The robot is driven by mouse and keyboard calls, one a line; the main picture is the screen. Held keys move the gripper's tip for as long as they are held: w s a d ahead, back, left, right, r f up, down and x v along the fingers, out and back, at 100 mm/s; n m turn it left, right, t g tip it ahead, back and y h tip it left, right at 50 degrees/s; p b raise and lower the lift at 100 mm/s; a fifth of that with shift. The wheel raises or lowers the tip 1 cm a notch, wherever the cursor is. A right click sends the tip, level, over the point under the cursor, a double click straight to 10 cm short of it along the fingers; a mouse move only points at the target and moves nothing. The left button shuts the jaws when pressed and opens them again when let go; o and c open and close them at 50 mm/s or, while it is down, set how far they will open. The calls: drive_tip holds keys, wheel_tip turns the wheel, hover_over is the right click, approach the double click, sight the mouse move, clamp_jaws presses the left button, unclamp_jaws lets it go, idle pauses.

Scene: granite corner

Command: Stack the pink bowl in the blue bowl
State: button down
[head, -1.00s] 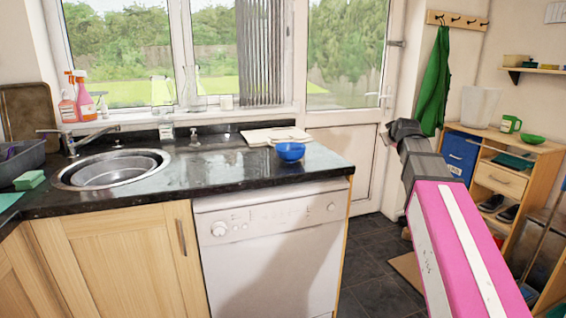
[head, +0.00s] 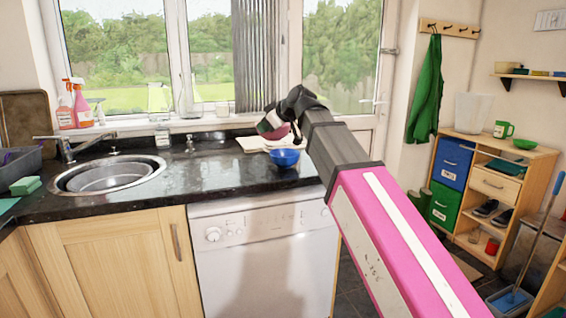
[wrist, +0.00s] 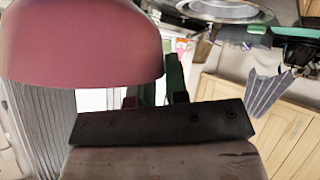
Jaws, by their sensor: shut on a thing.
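The blue bowl (head: 285,158) stands upright on the black granite counter near its right end. My gripper (head: 272,124) is above and slightly left of the blue bowl in the head view, partly hidden by my arm. It is shut on the pink bowl (head: 279,133), which shows dark pink behind the gripper. In the wrist view the pink bowl (wrist: 85,45) fills the upper left, close to the camera. The pink bowl appears just above the blue bowl; whether they touch is not clear.
Cutting boards (head: 258,143) lie on the counter behind the blue bowl. The sink (head: 108,177) is to the left, with a tap (head: 66,150). Spray bottles (head: 80,103) stand on the windowsill. The counter between sink and bowl is clear.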

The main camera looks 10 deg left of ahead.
drive_tip(key=w+f, duration=0.2)
drive_tip(key=w, duration=0.1)
drive_tip(key=w+d+f, duration=0.1)
drive_tip(key=w+f, duration=0.1)
drive_tip(key=w, duration=0.2)
drive_tip(key=w+f, duration=0.2)
drive_tip(key=w, duration=0.2)
drive_tip(key=shift+w+d+f, duration=0.15)
drive_tip(key=shift+d+f, duration=0.1)
drive_tip(key=shift+f, duration=0.1)
wheel_tip(320, 180, down, 4)
drive_tip(key=shift+f, duration=0.1)
drive_tip(key=c, duration=1.1)
unclamp_jaws()
drive_tip(key=v, duration=1.2)
